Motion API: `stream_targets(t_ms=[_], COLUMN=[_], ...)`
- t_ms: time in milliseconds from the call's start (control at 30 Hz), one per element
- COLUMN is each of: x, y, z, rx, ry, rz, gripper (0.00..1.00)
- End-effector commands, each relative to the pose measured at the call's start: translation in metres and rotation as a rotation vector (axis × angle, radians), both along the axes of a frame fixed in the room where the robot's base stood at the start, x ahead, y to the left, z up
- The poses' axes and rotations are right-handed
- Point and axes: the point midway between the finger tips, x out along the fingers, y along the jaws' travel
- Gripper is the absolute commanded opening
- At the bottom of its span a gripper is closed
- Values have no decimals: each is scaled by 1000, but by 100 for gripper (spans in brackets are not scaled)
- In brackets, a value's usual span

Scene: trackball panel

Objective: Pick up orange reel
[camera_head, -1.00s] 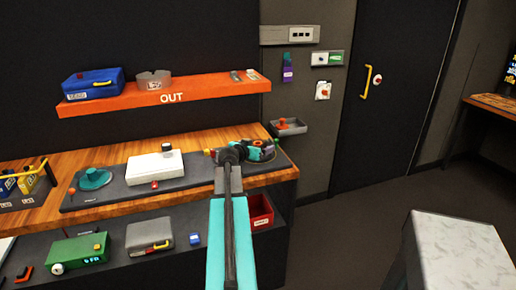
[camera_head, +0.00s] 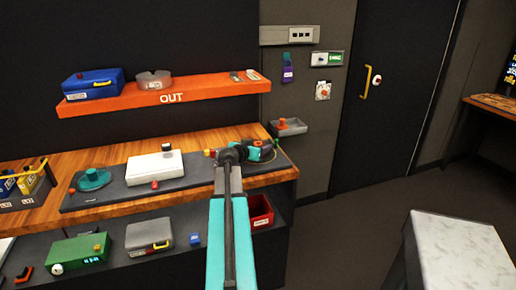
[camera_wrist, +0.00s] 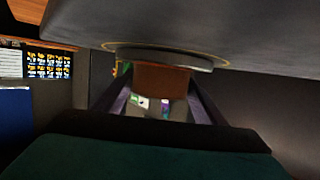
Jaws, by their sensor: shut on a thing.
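In the wrist view, my gripper (camera_wrist: 160,84) has its two dark fingers on either side of a brownish-orange round hub, which I take to be the orange reel (camera_wrist: 156,78). The gripper is shut on this hub. A wide grey disc adjoins the hub, close to a broad grey surface that fills the top of the view. I cannot tell whether the disc touches that surface. In the head view, my arm reaches over the right part of the dark mat (camera_head: 124,193). My wrist hides most of what is there, and the fingertips cannot be made out.
A white box (camera_head: 155,167) and a teal round piece (camera_head: 94,179) stand on the mat to the left. An orange OUT shelf (camera_head: 200,91) hangs above the bench. A grey wall tray (camera_head: 289,129) is to the right. A red bin (camera_head: 262,212) sits below.

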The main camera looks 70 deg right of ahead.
Motion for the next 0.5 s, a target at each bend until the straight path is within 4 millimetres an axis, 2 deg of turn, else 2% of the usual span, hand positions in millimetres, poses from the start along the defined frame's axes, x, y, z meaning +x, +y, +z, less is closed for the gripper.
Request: stream_targets(t_ms=[267, 500], x=[0, 0], y=[0, -1], z=[10, 27], rx=[-3, -2], ry=[-1, 0], rz=[0, -1], gripper=[40, 40])
